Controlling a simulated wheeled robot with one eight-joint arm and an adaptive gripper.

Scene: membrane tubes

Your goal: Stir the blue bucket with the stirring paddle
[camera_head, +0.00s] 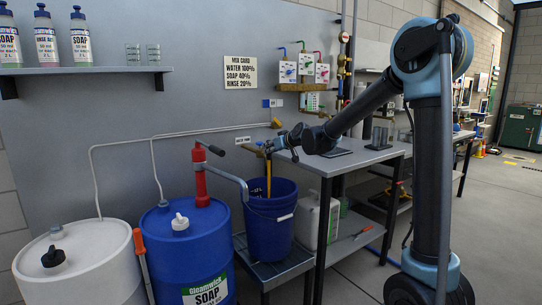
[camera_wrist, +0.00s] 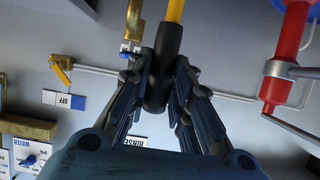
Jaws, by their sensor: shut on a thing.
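The blue bucket (camera_head: 269,229) stands upright on a low grey stand. My gripper (camera_head: 268,147) is above the bucket, near the wall. The stirring paddle (camera_head: 268,180) has a yellow shaft that runs down from my gripper into the bucket; its lower end is hidden inside. In the wrist view my gripper (camera_wrist: 164,88) is shut on the paddle's black grip, and the yellow shaft of the paddle (camera_wrist: 175,12) runs out of the top of the frame. The bucket does not show in the wrist view.
A blue soap drum (camera_head: 185,255) with a red pump (camera_head: 201,178) stands left of the bucket, its spout reaching toward the rim. A white drum (camera_head: 80,265) is farther left. A table (camera_head: 318,164) and a pale jug (camera_head: 308,218) are on the right.

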